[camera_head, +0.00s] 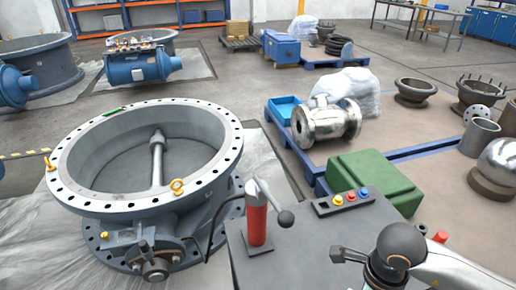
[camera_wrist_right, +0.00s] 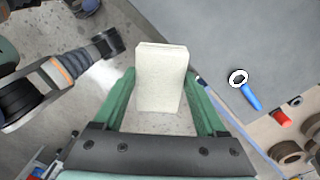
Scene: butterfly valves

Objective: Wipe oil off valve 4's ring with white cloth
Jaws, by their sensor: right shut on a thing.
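A large grey butterfly valve (camera_head: 150,200) stands at left in the head view. Its wide pale top ring (camera_head: 205,113) has bolt holes all around, and no number is readable on it. I cannot make out oil on the ring. A green item (camera_head: 113,111) lies on the ring's far left side. In the right wrist view, my right gripper (camera_wrist_right: 163,85) has green fingers closed on a pale, folded white cloth (camera_wrist_right: 162,75). In the head view my right arm comes in at the bottom right, and its fingers are not clearly visible. My left gripper is not seen.
Plastic sheeting surrounds the valve.

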